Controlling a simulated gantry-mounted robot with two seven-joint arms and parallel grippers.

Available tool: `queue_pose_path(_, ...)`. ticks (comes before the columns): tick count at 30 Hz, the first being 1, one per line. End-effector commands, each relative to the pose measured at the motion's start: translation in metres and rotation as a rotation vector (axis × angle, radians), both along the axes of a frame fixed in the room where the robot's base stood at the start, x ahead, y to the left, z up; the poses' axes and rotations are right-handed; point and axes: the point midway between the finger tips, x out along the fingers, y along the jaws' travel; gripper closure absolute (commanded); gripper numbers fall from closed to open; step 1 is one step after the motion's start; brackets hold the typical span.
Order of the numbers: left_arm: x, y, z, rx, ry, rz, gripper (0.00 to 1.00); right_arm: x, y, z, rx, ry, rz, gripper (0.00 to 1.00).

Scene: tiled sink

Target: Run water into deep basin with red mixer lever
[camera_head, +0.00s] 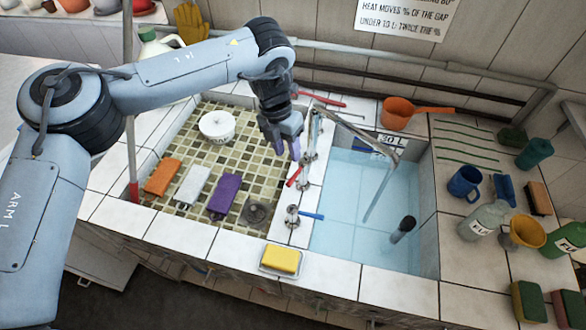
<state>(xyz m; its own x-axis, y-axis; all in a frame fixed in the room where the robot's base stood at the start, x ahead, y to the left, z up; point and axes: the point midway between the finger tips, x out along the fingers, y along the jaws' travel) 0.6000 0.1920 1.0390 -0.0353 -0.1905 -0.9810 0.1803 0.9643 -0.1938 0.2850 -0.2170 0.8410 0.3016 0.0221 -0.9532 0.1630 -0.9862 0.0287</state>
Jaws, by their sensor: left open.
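The deep basin (428,215) is at the right of the tiled sink, pale blue inside, with a "30 L" label on its back wall. A metal spout (352,127) reaches over it from the divider. A slanting grey-blue streak (381,189) runs from its tip down into the basin; I cannot tell whether it is water. A short red lever (293,177) is on the divider fittings, and a longer red lever (322,98) lies behind. My left gripper (288,149) is open, pointing down just above the short red lever, apparently apart from it. My right gripper is out of view.
A blue lever (311,216) sits nearer the front. The shallow tiled basin (205,130) holds a white bowl (217,126) and several coloured blocks. A yellow sponge (281,259) lies at the front edge.

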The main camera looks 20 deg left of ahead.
Motion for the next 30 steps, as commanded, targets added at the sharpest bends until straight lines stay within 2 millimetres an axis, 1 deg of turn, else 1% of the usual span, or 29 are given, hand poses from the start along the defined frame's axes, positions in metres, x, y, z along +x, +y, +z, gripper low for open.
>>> queue_pose_path(3,-0.002,-0.004,-0.020,0.000,0.005,-0.002,0.60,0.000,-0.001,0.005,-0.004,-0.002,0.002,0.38)
queue_pose_path(9,-0.003,-0.010,-0.050,0.001,0.004,-0.001,0.60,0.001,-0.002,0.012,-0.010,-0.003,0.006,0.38)
queue_pose_path(15,-0.003,-0.015,-0.071,-0.001,0.002,0.000,0.60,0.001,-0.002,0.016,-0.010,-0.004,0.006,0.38)
queue_pose_path(21,-0.003,-0.016,-0.079,-0.001,0.001,0.001,0.60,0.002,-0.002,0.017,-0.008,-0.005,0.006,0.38)
queue_pose_path(28,-0.003,-0.016,-0.080,-0.001,0.000,0.000,0.60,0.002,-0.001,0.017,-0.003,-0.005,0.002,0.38)
queue_pose_path(29,-0.003,-0.016,-0.080,-0.001,0.000,0.000,0.61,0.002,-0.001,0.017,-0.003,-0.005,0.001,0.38)
queue_pose_path(30,-0.003,-0.016,-0.080,-0.001,0.000,0.000,0.67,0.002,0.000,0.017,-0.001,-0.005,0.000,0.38)
